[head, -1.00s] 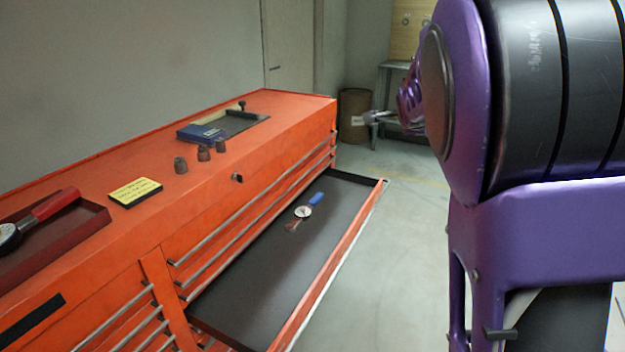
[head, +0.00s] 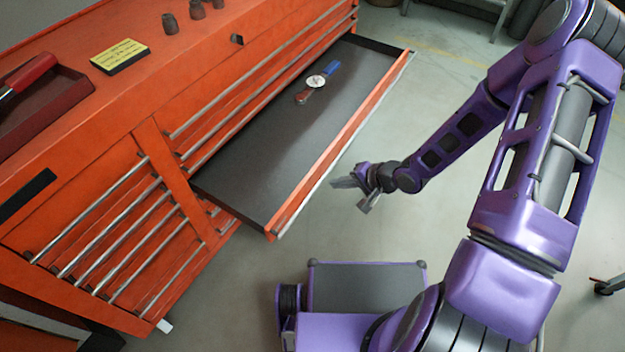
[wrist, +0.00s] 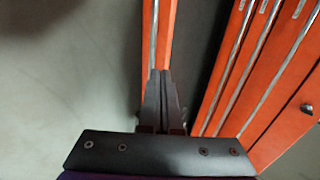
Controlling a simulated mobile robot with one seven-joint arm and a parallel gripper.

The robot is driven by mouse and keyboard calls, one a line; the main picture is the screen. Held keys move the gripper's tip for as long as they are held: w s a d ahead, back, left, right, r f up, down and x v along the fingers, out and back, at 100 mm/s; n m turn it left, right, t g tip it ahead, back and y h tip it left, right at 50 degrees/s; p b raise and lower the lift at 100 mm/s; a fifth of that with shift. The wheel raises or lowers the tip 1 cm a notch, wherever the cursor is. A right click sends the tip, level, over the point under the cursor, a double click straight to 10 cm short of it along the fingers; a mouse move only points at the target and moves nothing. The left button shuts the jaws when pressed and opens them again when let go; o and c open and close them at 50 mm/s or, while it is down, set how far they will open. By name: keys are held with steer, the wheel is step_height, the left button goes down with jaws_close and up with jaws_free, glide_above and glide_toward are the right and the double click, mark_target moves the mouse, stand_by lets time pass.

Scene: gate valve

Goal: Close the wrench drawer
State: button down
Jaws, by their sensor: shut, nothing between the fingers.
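The wrench drawer (head: 290,125) is pulled out from the orange tool chest (head: 150,90). A tool with a round dial and a blue handle (head: 317,81) lies on its dark bottom. My gripper (head: 346,184) is in front of the drawer's orange front panel (head: 340,150), apart from the chest body. In the wrist view my gripper (wrist: 160,75) is shut and empty, with its fingertips in line with the drawer front and its rail (wrist: 156,35). Whether the fingertips touch the panel cannot be told.
Closed drawers with long metal handles (head: 110,220) fill the chest's left side. A yellow notepad (head: 120,56), small dark sockets (head: 170,22) and a red tray (head: 40,100) stand on the chest top.

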steer(key=b, duration=0.3)
glide_toward(304, 187)
steer(key=x, duration=0.5)
steer(key=shift+w+a+f, duration=0.15)
steer(key=shift+a+f, duration=0.05)
steer(key=shift+a, duration=0.1)
